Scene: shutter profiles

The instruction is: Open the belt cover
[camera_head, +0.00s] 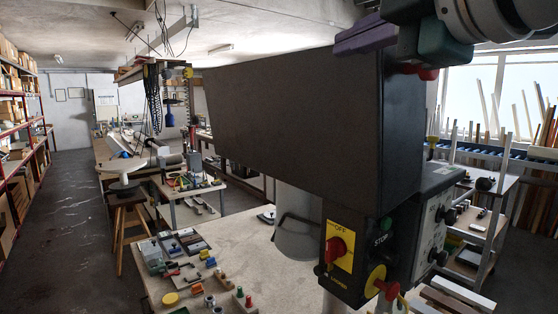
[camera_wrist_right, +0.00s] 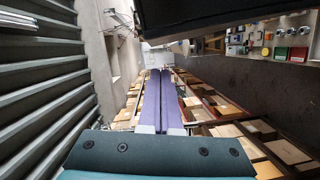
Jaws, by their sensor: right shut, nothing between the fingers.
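The belt cover (camera_head: 290,110) is the large dark box on top of the drill press, in the middle of the head view. Its lid looks closed. A dark edge of the cover (camera_wrist_right: 235,28) also crosses the top of the wrist view. My right gripper (camera_head: 346,42) is at the cover's top right edge, its purple fingers in front of or above the top; I cannot tell whether they touch it. In the right wrist view its fingers (camera_wrist_right: 160,75) lie together, empty. A red knob (camera_head: 428,73) shows just under the gripper body, partly hidden. My left gripper is not in view.
Below the cover are a yellow switch plate (camera_head: 340,247) with a red knob and a control box (camera_head: 435,220). A workbench (camera_head: 230,240) with small parts stands below left. Shelves (camera_head: 15,150) line the left wall. The aisle floor at left is clear.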

